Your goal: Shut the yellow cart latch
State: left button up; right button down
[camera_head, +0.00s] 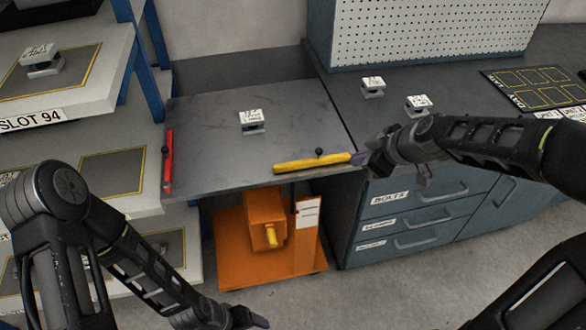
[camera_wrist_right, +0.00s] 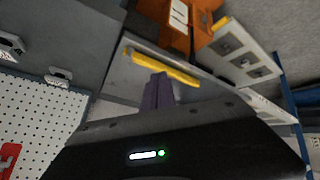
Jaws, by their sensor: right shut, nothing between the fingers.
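The yellow latch (camera_head: 300,164) is a bar with a black knob, lying along the front edge of the grey cart top (camera_head: 220,150). It also shows in the right wrist view (camera_wrist_right: 160,66), just beyond the fingertips. My right gripper (camera_head: 357,160) is shut and empty, its purple fingertips at the right end of the yellow bar. In the right wrist view the fingers (camera_wrist_right: 157,90) point at the bar's side; I cannot tell whether they touch it. My left gripper (camera_head: 258,321) is low at the bottom edge, partly cut off.
A red latch bar (camera_head: 168,160) lies along the cart's left edge. A labelled metal block (camera_head: 251,122) sits on the cart top. An orange base (camera_head: 265,225) stands underneath. Shelves (camera_head: 95,70) stand left; a drawer bench (camera_head: 415,205) with small blocks stands right.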

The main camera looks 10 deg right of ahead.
pick_arm(q)
jog(key=shift+s+a, duration=0.15)
jog(key=shift+a, duration=0.3)
pick_arm(e)
jog(key=shift+s+a+r+n+g+y, duration=0.1)
jog(key=shift+s+a+n+g+y, duration=0.2)
jog(key=shift+a+n, duration=0.7)
jog(key=shift+s+a+r+n+g+y, duration=0.15)
jog(key=shift+s+a+n, duration=0.3)
jog(key=shift+n, duration=1)
jog(key=shift+s+a+r+n+g+y, duration=0.1)
jog(key=shift+s+a+n+g+y, duration=0.2)
jog(key=shift+a+n, duration=0.7)
jog(key=shift+d+f+n, duration=0.1)
jog(key=shift+d+n, duration=0.15)
jog(key=p, duration=0.3)
send_near(305, 168)
notch_tip(305, 168, down, 4)
jog(key=a, duration=0.2)
jog(key=shift+w, duration=0.9)
pick_arm(q)
jog(key=r, duration=0.2)
jog(key=shift+s+a+r, duration=0.1)
jog(key=shift+s+r, duration=0.1)
jog(key=shift+r, duration=0.1)
pick_arm(e)
jog(key=shift+d, duration=0.1)
